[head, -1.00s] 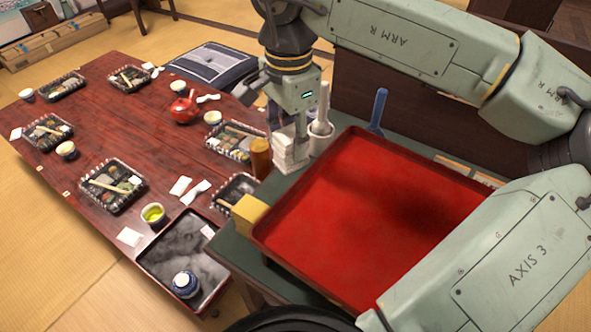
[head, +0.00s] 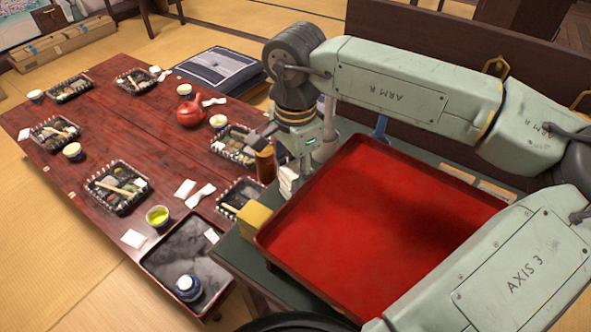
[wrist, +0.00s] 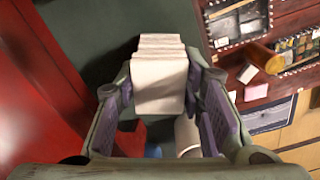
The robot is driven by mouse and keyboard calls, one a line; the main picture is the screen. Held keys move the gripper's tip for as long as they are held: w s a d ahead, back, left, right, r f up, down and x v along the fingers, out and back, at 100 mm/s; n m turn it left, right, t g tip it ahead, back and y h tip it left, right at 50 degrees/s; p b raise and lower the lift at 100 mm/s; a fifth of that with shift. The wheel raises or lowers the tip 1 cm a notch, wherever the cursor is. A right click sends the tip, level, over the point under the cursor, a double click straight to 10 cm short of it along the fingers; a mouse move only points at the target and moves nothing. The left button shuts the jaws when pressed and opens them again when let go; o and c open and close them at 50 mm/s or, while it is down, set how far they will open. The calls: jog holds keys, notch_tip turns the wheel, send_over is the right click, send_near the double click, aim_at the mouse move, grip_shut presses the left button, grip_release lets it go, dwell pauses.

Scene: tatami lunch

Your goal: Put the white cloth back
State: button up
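White folded cloths (wrist: 160,85) form a layered stack on the dark green surface in the wrist view. In the head view the stack (head: 288,182) shows partly, beside the red tray's left edge, with my gripper over it. My gripper (wrist: 160,95) looks open in the wrist view, with its fingers on either side of the stack and narrow gaps beside the white cloth. The fingertips' height against the top cloth is hard to judge. In the head view my gripper (head: 292,158) is low and partly hides the stack.
The empty red tray (head: 385,220) fills the side table's middle. A brown cylinder (head: 265,165) and yellow block (head: 254,221) stand close by. A white cylindrical container (wrist: 187,135) is near the fingers. The low table (head: 110,235) holds lunch trays, cups and a red teapot (head: 191,113).

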aim_at(296, 168)
jog(key=shift+o, duration=0.6)
jog(key=shift+r, duration=0.2)
jog(key=shift+r, duration=0.25)
notch_tip(296, 168, up, 12)
jog(key=b, duration=0.1)
jog(key=shift+f, duration=0.2)
